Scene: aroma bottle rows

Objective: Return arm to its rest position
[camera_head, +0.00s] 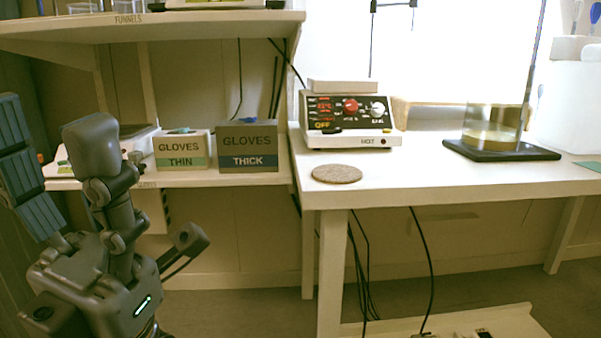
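My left gripper (112,205) is raised at the left side of the view, close to the camera. Its dark grey fingers are spread apart and I see nothing held between them. A blue-grey ribbed part shows beside it at the left edge. The gripper is in front of the lower shelf in the picture and covers part of it. I see no contact with the shelf or the boxes. My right gripper is not in view.
Thin (182,150) and thick (248,146) glove boxes stand on the lower shelf (215,179). The right-hand table (430,174) holds a hot plate (347,119), a cork mat (337,174) and a stand with a glass dish (492,127). The floor before the shelf looks clear.

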